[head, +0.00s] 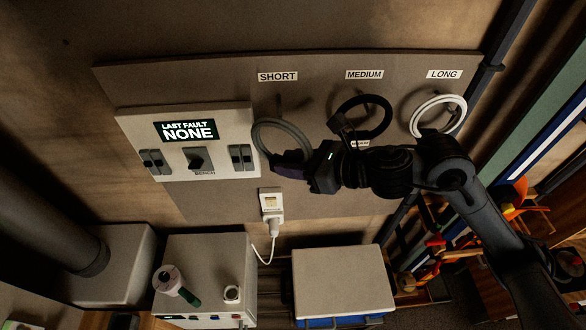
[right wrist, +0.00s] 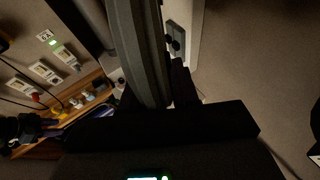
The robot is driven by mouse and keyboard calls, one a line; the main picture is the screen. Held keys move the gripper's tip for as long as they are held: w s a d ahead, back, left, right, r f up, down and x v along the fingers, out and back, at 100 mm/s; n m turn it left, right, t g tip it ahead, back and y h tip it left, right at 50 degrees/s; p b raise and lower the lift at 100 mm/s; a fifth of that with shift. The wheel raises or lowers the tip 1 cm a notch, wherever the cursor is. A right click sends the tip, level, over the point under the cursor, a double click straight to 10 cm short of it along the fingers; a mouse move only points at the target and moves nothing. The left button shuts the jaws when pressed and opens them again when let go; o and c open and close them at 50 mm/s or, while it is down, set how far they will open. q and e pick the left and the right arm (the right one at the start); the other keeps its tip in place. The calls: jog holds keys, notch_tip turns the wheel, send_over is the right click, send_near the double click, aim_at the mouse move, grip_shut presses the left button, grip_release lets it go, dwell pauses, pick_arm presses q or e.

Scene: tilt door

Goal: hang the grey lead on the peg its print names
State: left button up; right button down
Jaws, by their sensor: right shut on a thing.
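The grey lead (head: 283,122) is a coiled loop. My right gripper (head: 287,163) is shut on its lower part and holds it in front of the board, below the SHORT label (head: 278,76). A shadow falls behind the loop; I cannot tell whether the loop touches a peg. In the right wrist view the grey lead (right wrist: 140,45) runs down as a thick bundle into the gripper. Its print cannot be read. The MEDIUM label (head: 364,74) and LONG label (head: 444,74) are to the right.
A black lead (head: 383,119) hangs under MEDIUM and a white lead (head: 459,110) under LONG. A panel (head: 140,132) with a LAST FAULT NONE display and switches is to the left of the grey loop. A plugged socket (head: 270,202) is below. Boxes stand at the bottom.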

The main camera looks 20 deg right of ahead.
jog(key=shift+w+d, duration=0.3)
jog(key=shift+w, duration=0.55)
jog(key=shift+w+f+b, duration=0.1)
jog(key=shift+b, duration=0.2)
jog(key=shift+w+d, duration=0.2)
jog(key=shift+w, duration=0.1)
jog(key=shift+w+b, duration=0.15)
jog(key=shift+b, duration=0.15)
dwell(0.3)
jog(key=shift+w+d+b, duration=0.25)
jog(key=shift+w+b, duration=0.25)
jog(key=shift+w, duration=0.05)
dwell(0.4)
jog(key=shift+w, duration=0.15)
dwell(0.4)
jog(key=shift+w+d, duration=0.25)
jog(key=shift+w, duration=0.3)
